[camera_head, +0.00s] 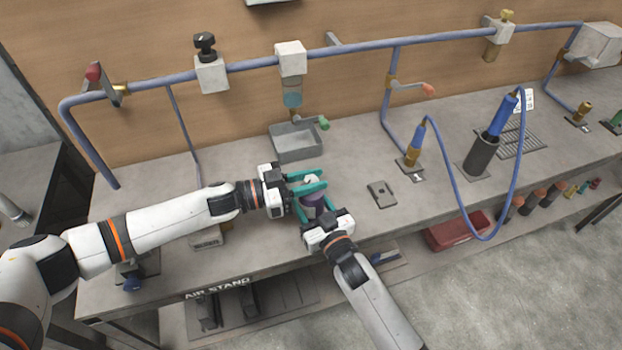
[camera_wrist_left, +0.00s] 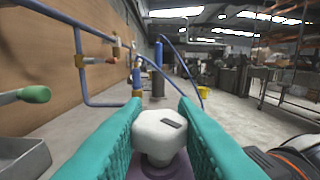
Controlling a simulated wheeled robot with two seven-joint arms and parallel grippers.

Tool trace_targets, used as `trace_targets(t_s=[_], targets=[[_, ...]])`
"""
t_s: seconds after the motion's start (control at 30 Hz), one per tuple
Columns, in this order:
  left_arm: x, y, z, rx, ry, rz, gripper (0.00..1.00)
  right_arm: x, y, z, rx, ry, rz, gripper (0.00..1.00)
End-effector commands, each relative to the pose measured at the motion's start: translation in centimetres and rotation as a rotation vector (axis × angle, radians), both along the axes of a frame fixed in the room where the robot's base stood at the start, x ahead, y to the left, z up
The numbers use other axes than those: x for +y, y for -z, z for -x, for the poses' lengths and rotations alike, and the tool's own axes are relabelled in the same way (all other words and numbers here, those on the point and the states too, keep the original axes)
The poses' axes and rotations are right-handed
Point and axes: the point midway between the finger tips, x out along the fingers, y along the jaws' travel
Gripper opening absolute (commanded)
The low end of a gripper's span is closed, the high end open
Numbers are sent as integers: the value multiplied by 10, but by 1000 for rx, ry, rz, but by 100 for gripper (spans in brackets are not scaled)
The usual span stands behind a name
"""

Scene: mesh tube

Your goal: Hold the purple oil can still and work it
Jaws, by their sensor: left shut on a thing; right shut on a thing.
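The purple oil can (camera_head: 313,200) stands on the bench near its front edge, with a pale top. In the left wrist view its white faceted cap (camera_wrist_left: 160,132) and part of its purple body (camera_wrist_left: 160,169) show between the teal fingers. My left gripper (camera_head: 310,188) comes in from the left and is shut on the can, one finger on each side. My right gripper (camera_head: 318,212) reaches in from the front right and is shut at the can as well. Its fingers are partly hidden, and the can's lower part is covered by the grippers.
A flat grey plate (camera_head: 382,193) lies to the right. A blue hose (camera_head: 460,190) loops over the bench's front edge, above a red bin (camera_head: 455,232).

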Motion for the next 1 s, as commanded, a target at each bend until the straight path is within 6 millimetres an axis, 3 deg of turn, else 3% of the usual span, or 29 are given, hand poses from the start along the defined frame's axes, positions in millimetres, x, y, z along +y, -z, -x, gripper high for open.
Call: trace_targets(t_s=[1.0], targets=[[-3,-3,1,1,-715,11,3,2,0,1,0,-4,0,22]])
